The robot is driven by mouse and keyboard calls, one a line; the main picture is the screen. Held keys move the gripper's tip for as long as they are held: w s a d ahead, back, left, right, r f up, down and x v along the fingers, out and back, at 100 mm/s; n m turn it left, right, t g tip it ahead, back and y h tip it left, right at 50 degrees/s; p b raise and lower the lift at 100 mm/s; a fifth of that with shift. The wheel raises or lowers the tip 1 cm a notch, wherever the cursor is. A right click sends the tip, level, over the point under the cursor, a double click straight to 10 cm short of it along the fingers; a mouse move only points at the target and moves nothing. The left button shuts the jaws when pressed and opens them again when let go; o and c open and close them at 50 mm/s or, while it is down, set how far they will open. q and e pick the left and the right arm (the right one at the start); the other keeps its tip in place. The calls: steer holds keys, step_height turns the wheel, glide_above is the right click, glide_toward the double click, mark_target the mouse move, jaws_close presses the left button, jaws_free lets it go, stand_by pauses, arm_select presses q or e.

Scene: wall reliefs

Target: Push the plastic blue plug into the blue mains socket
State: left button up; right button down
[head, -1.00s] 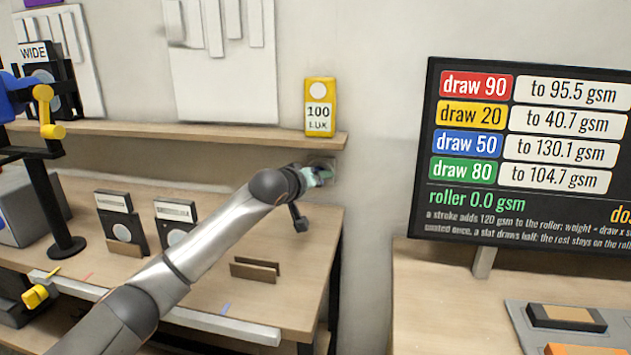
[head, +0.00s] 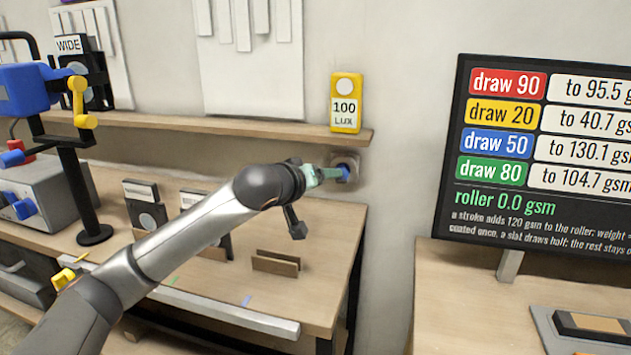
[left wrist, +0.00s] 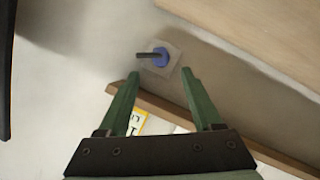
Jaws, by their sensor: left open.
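I cannot tell plug from socket face, nor how deep any plug sits. My left gripper (head: 332,174) is open, its green fingers pointing at the socket; in the wrist view the gripper (left wrist: 161,77) has nothing between its fingertips.
A wooden shelf (head: 225,127) with a yellow lux meter (head: 346,103) runs above. A workbench (head: 320,230) with a small wooden holder (head: 275,263) lies below my arm. A black sign board (head: 540,150) stands to the right. Bare wall lies between socket and board.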

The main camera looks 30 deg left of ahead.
arm_select(q)
steer(key=shift+v, duration=1.2)
